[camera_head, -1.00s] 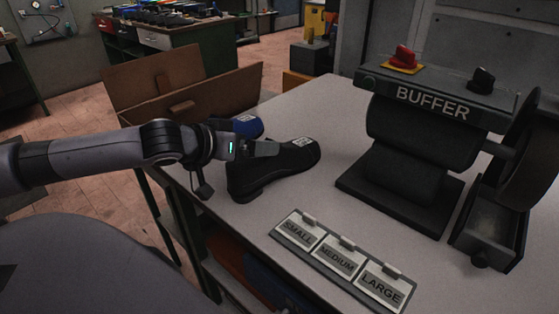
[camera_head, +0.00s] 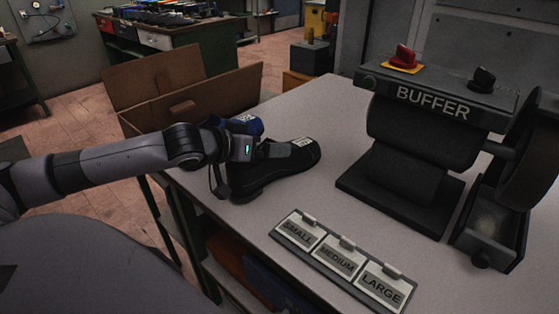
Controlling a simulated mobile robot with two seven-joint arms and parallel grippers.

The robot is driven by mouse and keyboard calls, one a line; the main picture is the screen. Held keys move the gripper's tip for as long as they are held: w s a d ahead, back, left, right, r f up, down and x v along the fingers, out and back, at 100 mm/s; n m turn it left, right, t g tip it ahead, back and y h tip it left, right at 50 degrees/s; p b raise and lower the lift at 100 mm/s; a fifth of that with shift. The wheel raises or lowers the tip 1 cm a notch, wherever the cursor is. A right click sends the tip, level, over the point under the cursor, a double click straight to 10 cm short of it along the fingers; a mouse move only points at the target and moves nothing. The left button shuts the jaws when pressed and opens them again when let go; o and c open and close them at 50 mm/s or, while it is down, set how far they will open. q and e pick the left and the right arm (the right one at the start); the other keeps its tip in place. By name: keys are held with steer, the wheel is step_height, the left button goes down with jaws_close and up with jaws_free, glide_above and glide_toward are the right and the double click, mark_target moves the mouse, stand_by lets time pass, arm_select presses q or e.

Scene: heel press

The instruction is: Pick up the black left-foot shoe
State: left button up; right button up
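The black shoe (camera_head: 262,188) stands on the table near its left edge, toe pointing right, with a white label on its toe. My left gripper (camera_head: 285,150) reaches in from the left and lies over the upper part of the shoe. Whether its fingers are apart or closed on the shoe cannot be made out. A blue shoe (camera_head: 248,124) with a white label is behind the black one, partly hidden by my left arm. Whether the black shoe is a left-foot one is not clear. My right gripper is out of view.
A buffer machine (camera_head: 420,130) with a red switch stands on the right of the table. A plate with small, medium and large labels (camera_head: 338,258) lies at the front edge. An open cardboard box (camera_head: 190,101) is behind left. The table (camera_head: 310,110) is clear behind the shoes.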

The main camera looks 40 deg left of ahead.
arm_select(q)
steer(key=shift+w+d+f, duration=0.15)
steer(key=shift+w+f, duration=0.05)
steer(key=shift+w, duration=0.25)
steer(key=shift+c, duration=0.3)
jaws_close()
steer(key=shift+r, duration=0.15)
step_height(320, 180, up, 20)
stand_by(0.5)
